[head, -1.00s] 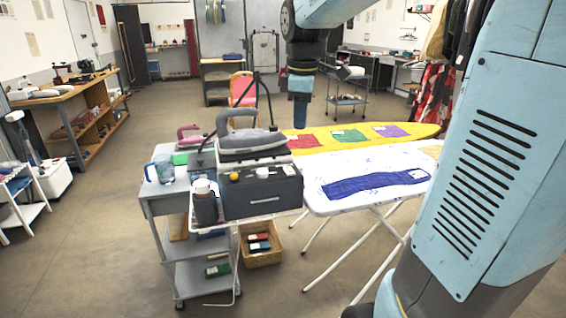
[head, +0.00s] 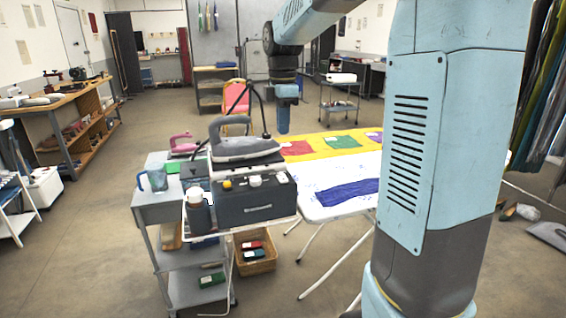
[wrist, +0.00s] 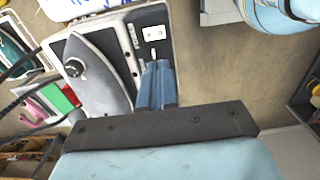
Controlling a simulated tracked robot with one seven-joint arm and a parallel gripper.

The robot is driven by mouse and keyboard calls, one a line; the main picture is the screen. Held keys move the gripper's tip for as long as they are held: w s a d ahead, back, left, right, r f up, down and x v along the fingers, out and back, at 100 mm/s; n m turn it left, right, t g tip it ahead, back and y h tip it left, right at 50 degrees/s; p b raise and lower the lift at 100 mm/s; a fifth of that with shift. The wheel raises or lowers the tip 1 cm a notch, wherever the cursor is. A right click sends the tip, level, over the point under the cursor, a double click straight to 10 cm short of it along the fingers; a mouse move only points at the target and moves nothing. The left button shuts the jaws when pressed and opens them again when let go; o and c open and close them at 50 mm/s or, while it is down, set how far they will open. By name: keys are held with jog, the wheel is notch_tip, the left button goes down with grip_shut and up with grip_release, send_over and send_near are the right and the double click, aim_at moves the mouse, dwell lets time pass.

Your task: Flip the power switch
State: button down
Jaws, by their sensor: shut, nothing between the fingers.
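A dark grey steam station (head: 240,206) stands on the grey trolley, with a grey iron (head: 243,147) resting on top. Its front top edge carries a yellow knob (head: 227,184) and small white controls (head: 255,181). In the wrist view the iron (wrist: 100,70) lies left of my fingers, and a white switch plate (wrist: 153,33) sits on the station's panel. My gripper (head: 283,130) is shut and empty, pointing down behind and right of the iron in the head view. In the wrist view its fingertips (wrist: 158,66) appear just below the plate; their height above the panel is unclear.
A pink iron (head: 183,144) is behind. An ironing board (head: 318,208) with coloured cloths adjoins on the right. A thin dark stand with a cable rises behind the iron.

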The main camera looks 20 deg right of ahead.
aim_at(283, 179)
notch_tip(283, 179, down, 14)
jog(key=shift+r, duration=0.1)
dwell(0.5)
jog(key=shift+s+f, duration=0.15)
jog(key=shift+f, duration=0.1)
dwell(0.4)
jog(key=shift+w+r, duration=0.2)
jog(key=shift+w, duration=0.65)
jog(key=shift+r, duration=0.1)
